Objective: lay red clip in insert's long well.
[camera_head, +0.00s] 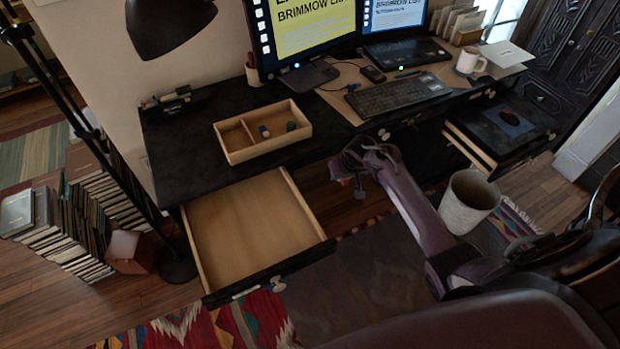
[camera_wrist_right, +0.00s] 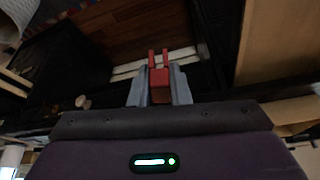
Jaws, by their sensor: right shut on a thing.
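The red clip (camera_wrist_right: 160,82) is held between the fingertips of my right gripper (camera_wrist_right: 158,94) in the right wrist view, its two prongs pointing away from the gripper. In the head view my right gripper (camera_head: 352,176) hangs in front of the desk, to the right of the open drawer and apart from the insert; only a small reddish bit of the clip shows there. The insert (camera_head: 272,151) is a light wooden tray on the desk top, split by a divider. Its right part holds a small blue-and-white item (camera_head: 264,131) and a green item (camera_head: 291,126). My left gripper is not in view.
An empty wooden drawer (camera_head: 245,225) stands open below the insert. The keyboard (camera_head: 398,95) and monitor (camera_head: 305,30) are right of and behind it. A black lamp (camera_head: 170,25) hangs above the desk's left. A bin (camera_head: 468,200) and another open drawer (camera_head: 470,150) are to the right.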

